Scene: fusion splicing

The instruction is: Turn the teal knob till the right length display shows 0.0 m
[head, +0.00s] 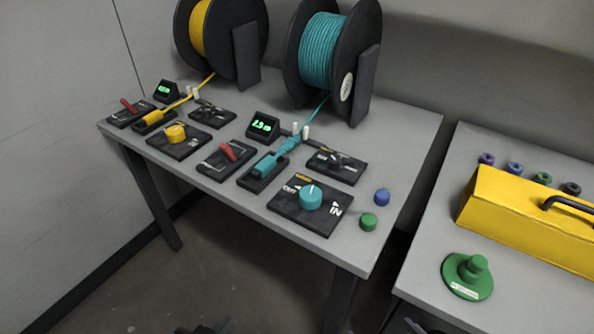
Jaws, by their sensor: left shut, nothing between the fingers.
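The teal knob (311,197) sits on a black panel (292,222) marked OUT on its left and IN on its right. A pale mark shows on its top. The right length display (263,126) glows green behind the teal cable; its small digits look like 2.3, but are hard to read. My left gripper (204,328) barely shows at the bottom edge, shut and empty, well below and apart from the knob. A dark tip of my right gripper (415,326) shows at the bottom edge; its fingers cannot be made out.
Teal (318,50) and yellow (197,28) cable reels stand at the back. A yellow toolbox (515,215) is on the right table. Floor in front is clear.

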